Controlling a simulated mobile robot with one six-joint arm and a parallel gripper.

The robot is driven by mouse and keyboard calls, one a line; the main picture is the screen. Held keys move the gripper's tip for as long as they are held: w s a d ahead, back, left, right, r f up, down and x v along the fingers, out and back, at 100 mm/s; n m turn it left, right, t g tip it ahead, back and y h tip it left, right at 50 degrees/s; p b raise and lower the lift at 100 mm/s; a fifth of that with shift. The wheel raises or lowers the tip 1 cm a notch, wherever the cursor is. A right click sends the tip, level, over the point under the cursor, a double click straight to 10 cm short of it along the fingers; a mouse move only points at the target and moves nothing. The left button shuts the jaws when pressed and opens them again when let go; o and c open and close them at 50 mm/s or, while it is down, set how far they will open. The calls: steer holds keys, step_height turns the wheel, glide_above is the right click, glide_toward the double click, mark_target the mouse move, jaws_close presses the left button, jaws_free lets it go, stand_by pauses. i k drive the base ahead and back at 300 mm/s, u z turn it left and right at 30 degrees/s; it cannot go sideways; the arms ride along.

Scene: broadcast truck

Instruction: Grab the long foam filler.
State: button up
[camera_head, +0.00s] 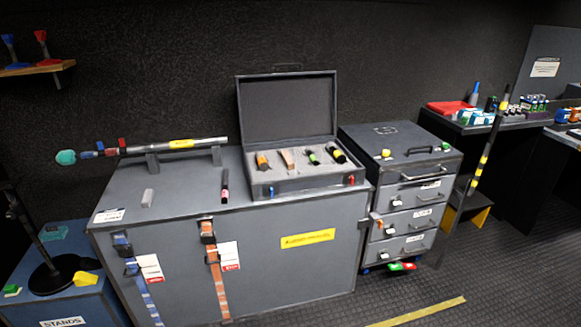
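I cannot tell for certain which thing is the long foam filler. A small pale grey block (147,198) stands on the left part of the grey trunk's top, apart from the case. A beige block (287,160) sits upright in a slot of the open case (308,183), between an orange-and-black piece (262,161) and a green-and-black piece (313,156). A yellow-and-black piece (338,155) is at the right of that row. My gripper is not in view.
The grey trunk (265,262) bears the case, a dark handheld piece (225,187) and a silver pole (178,144) on two supports. A drawer unit (402,170) stands right of the trunk. A round-based stand (62,275) is at left. The floor (470,275) at front right looks mostly clear.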

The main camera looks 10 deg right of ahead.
mark_target(289, 162)
steer(key=k, duration=0.95)
steer(key=u, duration=0.65)
steer(key=i, duration=1)
steer(key=u, duration=0.45)
steer(key=i, duration=1.35)
steer(key=z, duration=0.5)
